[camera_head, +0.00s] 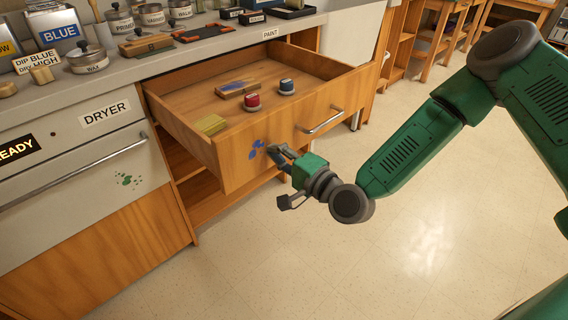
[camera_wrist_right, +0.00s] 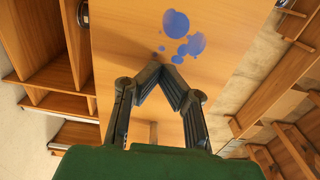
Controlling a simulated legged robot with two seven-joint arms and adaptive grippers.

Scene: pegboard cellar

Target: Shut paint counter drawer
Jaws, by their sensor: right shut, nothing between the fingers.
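The paint counter drawer (camera_head: 245,150) is pulled well out from under the counter, below a PAINT label (camera_head: 270,34). Its wooden front carries a metal bar handle (camera_head: 320,121) and blue paint spots (camera_head: 257,149). My right gripper (camera_head: 272,150) is shut and empty, its fingertips at the drawer front near the blue spots, left of the handle. In the right wrist view the shut fingertips (camera_wrist_right: 165,66) point at the front just below the spots (camera_wrist_right: 183,34); I cannot tell whether they touch. My left gripper is not in view.
Inside the drawer are a red-labelled spool (camera_head: 252,102), a blue one (camera_head: 287,87), a brush on a wooden block (camera_head: 237,88) and a yellow block (camera_head: 211,125). Tins crowd the counter (camera_head: 215,45). A dryer front (camera_head: 80,160) stands left. The floor in front is clear.

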